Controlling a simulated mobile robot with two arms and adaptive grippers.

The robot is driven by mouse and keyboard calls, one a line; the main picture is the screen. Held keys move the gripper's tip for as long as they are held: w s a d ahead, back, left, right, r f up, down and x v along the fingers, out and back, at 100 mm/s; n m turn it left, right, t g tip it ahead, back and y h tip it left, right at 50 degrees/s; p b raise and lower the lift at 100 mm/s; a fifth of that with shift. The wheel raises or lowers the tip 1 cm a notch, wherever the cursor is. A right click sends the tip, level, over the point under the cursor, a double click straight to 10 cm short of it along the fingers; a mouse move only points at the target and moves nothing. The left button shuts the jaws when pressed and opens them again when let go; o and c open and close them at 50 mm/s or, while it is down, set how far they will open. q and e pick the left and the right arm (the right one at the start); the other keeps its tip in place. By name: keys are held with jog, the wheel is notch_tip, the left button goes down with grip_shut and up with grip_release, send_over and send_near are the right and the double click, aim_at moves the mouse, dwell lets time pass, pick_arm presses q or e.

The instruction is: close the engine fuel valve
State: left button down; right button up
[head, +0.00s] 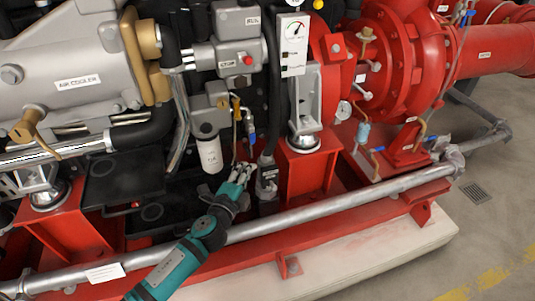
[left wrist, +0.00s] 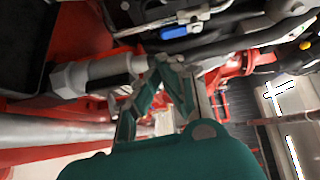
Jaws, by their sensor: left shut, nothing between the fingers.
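A small valve with a blue handle (head: 252,137) hangs on thin piping beside the white filter, in the middle of the head view. A blue handle (left wrist: 174,32) also shows near the top of the left wrist view. I cannot read a label that names it as the fuel valve. My left gripper (head: 241,170) is below the blue handle and apart from it. Its teal fingers (left wrist: 176,68) are shut and empty, beside a grey metal fitting (left wrist: 95,76). My right gripper is in neither view.
A long silver pipe (head: 330,208) runs along the red frame (head: 318,234) in front. Red pump casing (head: 400,60) fills the right. Floor is clear at lower right.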

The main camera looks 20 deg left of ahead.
aim_at(252, 135)
pick_arm(q)
jog(key=shift+d+r+m+t, duration=0.15)
jog(key=shift+d+r, duration=0.05)
jog(key=shift+r, duration=0.35)
jog(key=shift+d+r+m+t, duration=0.15)
jog(key=shift+r, duration=0.4)
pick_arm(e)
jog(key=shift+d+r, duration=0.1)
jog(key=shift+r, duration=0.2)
pick_arm(q)
jog(key=shift+w, duration=0.15)
jog(key=w, duration=0.8)
jog(key=shift+w+d+f+b, duration=0.1)
jog(key=shift+w+d+b, duration=0.25)
jog(key=shift+w+b, duration=0.05)
jog(key=shift+w, duration=0.5)
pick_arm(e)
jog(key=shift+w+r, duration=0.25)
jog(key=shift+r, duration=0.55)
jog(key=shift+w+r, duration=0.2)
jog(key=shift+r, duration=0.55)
